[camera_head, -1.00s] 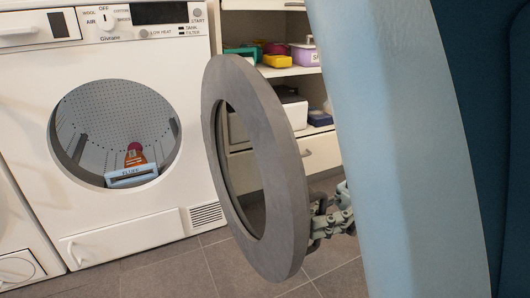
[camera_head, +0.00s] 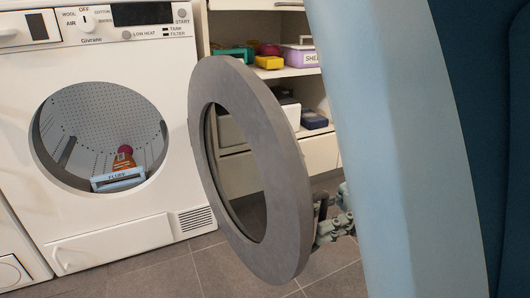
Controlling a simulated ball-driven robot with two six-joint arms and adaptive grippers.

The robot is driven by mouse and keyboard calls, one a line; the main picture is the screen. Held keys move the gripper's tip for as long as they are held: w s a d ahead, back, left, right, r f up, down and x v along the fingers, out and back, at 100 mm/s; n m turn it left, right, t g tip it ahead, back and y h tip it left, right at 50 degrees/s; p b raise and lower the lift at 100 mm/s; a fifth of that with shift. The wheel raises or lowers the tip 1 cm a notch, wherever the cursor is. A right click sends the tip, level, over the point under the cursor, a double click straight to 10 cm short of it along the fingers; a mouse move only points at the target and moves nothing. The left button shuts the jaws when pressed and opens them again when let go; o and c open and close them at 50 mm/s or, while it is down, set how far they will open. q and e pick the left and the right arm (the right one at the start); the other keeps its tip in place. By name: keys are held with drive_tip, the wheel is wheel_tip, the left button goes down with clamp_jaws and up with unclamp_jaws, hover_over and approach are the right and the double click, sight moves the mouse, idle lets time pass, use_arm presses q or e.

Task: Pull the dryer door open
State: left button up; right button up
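The white dryer (camera_head: 120,243) stands at the left, its round drum opening (camera_head: 95,110) uncovered. Its grey ring-shaped door (camera_head: 275,130) stands swung wide open to the right of the opening. My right gripper (camera_head: 322,222) is at the door's outer right edge, low down. Its fingers are partly hidden behind the door rim, so whether they are closed on it cannot be made out. My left gripper is out of view.
Inside the drum lie a pale blue box labelled FLUFF (camera_head: 118,180) and a red-brown bottle (camera_head: 124,157). Behind the door is a shelf unit (camera_head: 280,22) with colourful containers. My own light blue arm link covers the right side. Grey floor tiles lie in front.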

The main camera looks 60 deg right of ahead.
drive_tip(key=shift+o, duration=0.6)
drive_tip(key=v, duration=1.2)
drive_tip(key=shift+w, duration=0.1)
